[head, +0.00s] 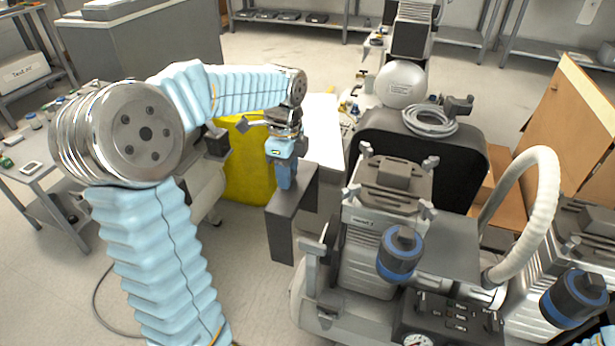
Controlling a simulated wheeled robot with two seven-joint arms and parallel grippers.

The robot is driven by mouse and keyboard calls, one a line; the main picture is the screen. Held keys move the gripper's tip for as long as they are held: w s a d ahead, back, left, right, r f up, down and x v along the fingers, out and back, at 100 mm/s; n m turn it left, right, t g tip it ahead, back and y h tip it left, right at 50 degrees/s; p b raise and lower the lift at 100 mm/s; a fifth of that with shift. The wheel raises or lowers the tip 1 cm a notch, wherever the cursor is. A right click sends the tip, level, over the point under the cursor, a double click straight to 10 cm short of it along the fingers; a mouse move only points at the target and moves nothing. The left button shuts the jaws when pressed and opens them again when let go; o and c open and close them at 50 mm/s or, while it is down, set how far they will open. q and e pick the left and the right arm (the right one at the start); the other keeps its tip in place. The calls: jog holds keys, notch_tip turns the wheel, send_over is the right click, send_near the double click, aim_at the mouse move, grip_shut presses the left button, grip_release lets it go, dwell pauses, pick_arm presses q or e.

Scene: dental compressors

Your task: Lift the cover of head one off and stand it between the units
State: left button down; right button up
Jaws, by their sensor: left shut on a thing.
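My left gripper (285,172) is shut on the top of a dark grey box-shaped cover (283,228). The cover is upright, just left of the near compressor's head (385,195), with floor showing beside its lower end. I cannot tell whether it touches the unit's metal frame. The near compressor head has a grey block on top, silver clamps at its corners and a finned body below. A second compressor unit (585,225) is partly in view at the right edge. My right gripper is out of view; only a bit of light blue sleeve shows at the lower right corner.
Blue-banded filters (401,253) and a pale curved hose (540,195) stick up around the units. A dark rounded housing (465,165) with a coiled hose (430,120) stands behind. A yellow bin (245,175) is behind my left gripper. Cardboard (570,130) leans at the right.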

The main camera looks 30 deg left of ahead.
pick_arm(q)
jog(key=s+a, duration=0.2)
jog(key=a, duration=0.8)
notch_tip(320, 180, up, 12)
jog(key=a+p, duration=0.1)
jog(key=p, duration=0.4)
jog(key=shift+s+a, duration=0.15)
jog(key=shift+s, duration=0.25)
